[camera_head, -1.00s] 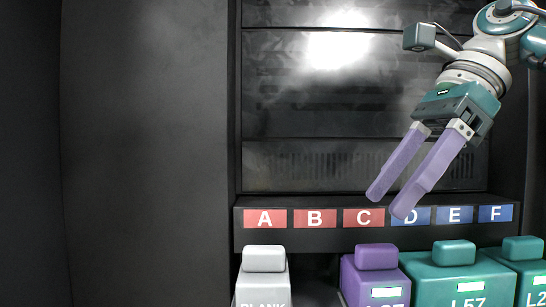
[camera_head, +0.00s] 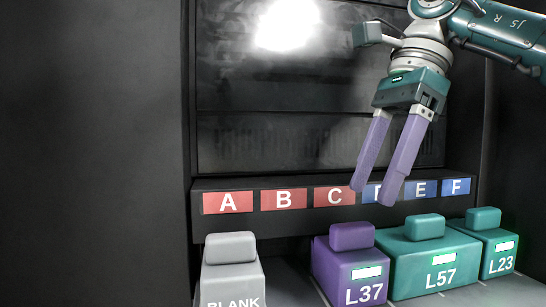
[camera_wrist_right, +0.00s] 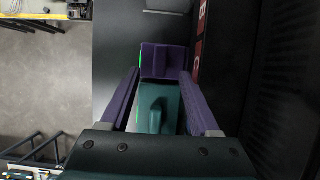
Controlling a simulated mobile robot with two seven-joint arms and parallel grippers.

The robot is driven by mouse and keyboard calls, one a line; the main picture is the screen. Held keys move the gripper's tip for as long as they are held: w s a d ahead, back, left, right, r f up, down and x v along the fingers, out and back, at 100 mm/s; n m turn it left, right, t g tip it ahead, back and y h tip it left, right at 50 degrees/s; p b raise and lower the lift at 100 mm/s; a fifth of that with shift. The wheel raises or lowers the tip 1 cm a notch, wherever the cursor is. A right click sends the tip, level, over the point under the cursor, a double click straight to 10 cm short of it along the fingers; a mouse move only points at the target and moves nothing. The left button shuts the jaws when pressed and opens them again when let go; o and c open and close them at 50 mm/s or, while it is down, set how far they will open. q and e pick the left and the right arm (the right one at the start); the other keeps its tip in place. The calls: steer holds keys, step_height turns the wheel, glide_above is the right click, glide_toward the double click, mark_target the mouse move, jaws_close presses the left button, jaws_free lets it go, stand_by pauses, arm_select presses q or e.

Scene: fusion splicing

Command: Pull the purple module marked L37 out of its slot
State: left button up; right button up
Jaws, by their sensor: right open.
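The purple module marked L37 (camera_head: 349,272) sits in the row under the slot labels, below label C. It has a raised purple block (camera_head: 352,236) on top. In the right wrist view the purple module (camera_wrist_right: 162,62) shows beyond the fingertips. My right gripper (camera_head: 372,190) is open, with its two purple fingers pointing down in front of labels C and D. It is above and slightly right of L37, apart from it and empty. In the right wrist view a teal module (camera_wrist_right: 157,108) shows between the fingers (camera_wrist_right: 160,82). My left gripper is not in view.
The teal module L57 (camera_head: 436,268) stands right beside L37, and teal L23 (camera_head: 497,253) is further right. A grey module marked BLANK (camera_head: 232,280) stands to the left, with a gap before L37. The label strip (camera_head: 254,200) runs behind the row.

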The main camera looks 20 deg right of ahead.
mark_target(356, 224)
steer(key=b+x, duration=0.3)
steer(key=x, duration=0.3)
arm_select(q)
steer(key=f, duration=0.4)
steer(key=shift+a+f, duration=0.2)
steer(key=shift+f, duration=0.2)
arm_select(e)
steer(key=shift+r, duration=0.1)
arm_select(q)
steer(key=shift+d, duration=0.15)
arm_select(e)
jaws_close()
